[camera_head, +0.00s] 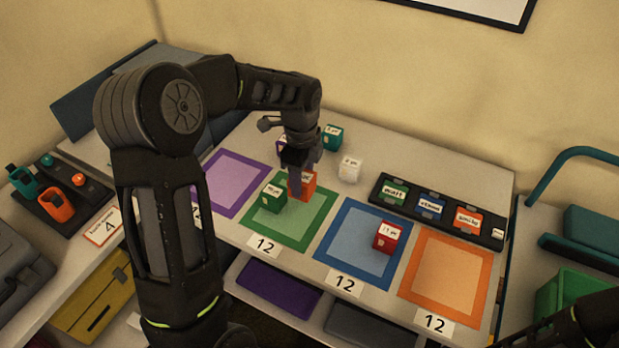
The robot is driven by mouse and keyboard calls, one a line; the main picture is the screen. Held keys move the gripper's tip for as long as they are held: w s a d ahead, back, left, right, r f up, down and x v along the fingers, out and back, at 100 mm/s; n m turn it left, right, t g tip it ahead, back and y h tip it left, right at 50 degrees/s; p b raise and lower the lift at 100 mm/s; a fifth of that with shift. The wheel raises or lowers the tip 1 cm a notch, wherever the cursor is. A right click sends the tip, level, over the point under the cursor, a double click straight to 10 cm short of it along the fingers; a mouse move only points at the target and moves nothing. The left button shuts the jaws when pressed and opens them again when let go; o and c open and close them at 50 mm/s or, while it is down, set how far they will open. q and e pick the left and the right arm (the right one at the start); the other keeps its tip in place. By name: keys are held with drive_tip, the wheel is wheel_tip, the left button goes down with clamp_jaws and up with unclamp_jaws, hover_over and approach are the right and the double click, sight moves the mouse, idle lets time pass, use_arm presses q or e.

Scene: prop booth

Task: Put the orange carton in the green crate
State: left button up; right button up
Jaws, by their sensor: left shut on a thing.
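The orange carton (307,187) is a small box with a white label, at the back edge of the green-bordered square (291,233) on the table. My left gripper (301,172) reaches down over it from above and is shut on it, hiding part of it. I cannot tell whether the carton touches the table. The green crate (562,291) stands low at the far right, beyond the table's right edge. A dark part of my right arm covers its lower side, and my right gripper is not in view.
A green carton (272,198) stands just left of the orange one. A white carton (349,169), a teal carton (332,137) and a red carton (386,237) are also on the table. A black labelled tray (404,209) lies at the right. The orange-bordered square (447,276) is empty.

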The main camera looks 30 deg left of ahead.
use_arm(q)
drive_tip(key=shift+w+d+n, duration=0.15)
drive_tip(key=shift+d+n, duration=0.2)
drive_tip(key=shift+n, duration=0.15)
drive_tip(key=w+d+r+n, duration=0.2)
drive_tip(key=d+n, duration=0.9)
drive_tip(key=n, duration=0.5)
drive_tip(key=shift+b, duration=0.45)
drive_tip(key=shift+w, duration=0.15)
